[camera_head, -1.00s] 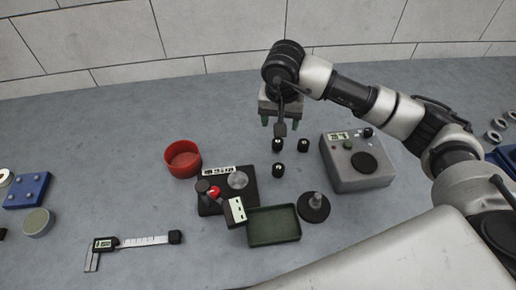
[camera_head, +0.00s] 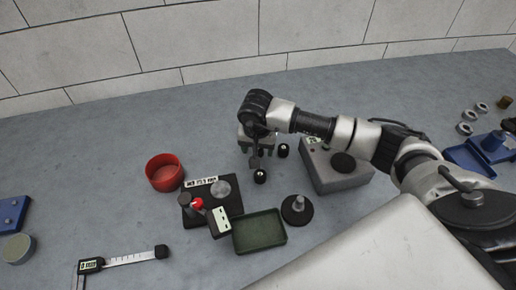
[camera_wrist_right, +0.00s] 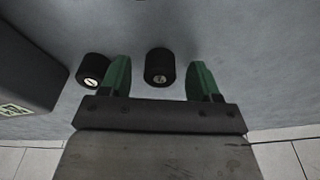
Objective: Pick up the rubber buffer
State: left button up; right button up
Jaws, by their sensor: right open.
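The rubber buffers are small black cylinders. In the head view one (camera_head: 260,176) stands in front of my right gripper (camera_head: 257,149) and another (camera_head: 283,151) to its right. A third is mostly hidden by the gripper. In the right wrist view a buffer (camera_wrist_right: 160,66) with a pale centre lies between the open green fingers of my right gripper (camera_wrist_right: 159,80), with gaps on both sides. Another buffer (camera_wrist_right: 92,68) is just outside the left finger. The gripper holds nothing. My left gripper is out of view.
A grey instrument box (camera_head: 335,173) stands right of the buffers. A caliper (camera_head: 138,259) lies front left.

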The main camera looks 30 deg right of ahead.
jog(key=shift+f, duration=0.25)
jog(key=c, duration=1)
jog(key=shift+r, duration=0.15)
